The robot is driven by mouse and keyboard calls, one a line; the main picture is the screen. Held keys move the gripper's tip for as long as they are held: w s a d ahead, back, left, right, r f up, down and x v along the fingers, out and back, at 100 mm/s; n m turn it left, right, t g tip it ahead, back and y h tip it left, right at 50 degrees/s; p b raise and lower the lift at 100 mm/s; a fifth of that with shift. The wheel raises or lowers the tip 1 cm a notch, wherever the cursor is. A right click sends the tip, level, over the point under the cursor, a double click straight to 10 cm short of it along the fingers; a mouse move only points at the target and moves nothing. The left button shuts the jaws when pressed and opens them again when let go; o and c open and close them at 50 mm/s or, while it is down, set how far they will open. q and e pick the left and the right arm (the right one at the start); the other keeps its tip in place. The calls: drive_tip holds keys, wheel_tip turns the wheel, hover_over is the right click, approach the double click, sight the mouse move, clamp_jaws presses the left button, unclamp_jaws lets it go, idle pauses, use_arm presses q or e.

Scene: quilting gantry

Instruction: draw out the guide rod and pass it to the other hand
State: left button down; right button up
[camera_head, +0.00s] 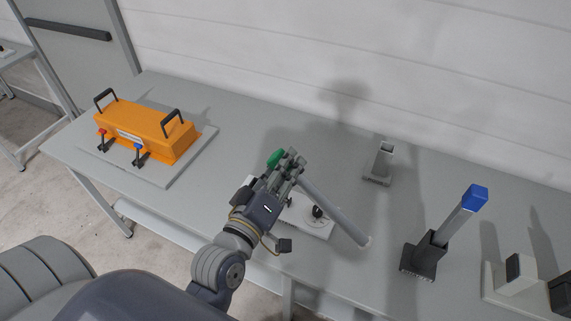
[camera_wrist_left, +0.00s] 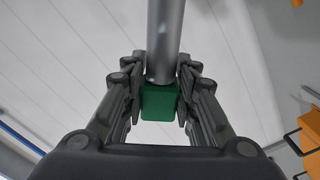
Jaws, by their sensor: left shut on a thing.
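My left gripper (camera_head: 290,167) is shut on a grey guide rod (camera_head: 335,212) near its green-capped end (camera_head: 274,158). The rod is tilted in the head view, its bare end pointing down to the right above the table. In the left wrist view, the fingers (camera_wrist_left: 160,90) flank the rod (camera_wrist_left: 165,38) just by its green cap (camera_wrist_left: 159,104). A grey socket holder (camera_head: 380,165) stands empty at the back of the table. A second rod with a blue cap (camera_head: 475,197) leans in a dark holder (camera_head: 428,255) at right. My right gripper is not in view.
An orange case (camera_head: 150,128) with black handles, and a red and a blue lever in front, sits on a grey plate at left. A white block with a black knob (camera_head: 317,212) lies beneath the rod. White and black fixtures (camera_head: 512,285) stand at far right. The wall closes the back.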

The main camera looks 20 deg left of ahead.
use_arm(q)
drive_tip(key=shift+r+n, duration=0.2)
drive_tip(key=shift+n, duration=0.6)
drive_tip(key=shift+a, duration=0.1)
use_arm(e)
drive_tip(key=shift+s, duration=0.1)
use_arm(q)
drive_tip(key=shift+w, duration=0.1)
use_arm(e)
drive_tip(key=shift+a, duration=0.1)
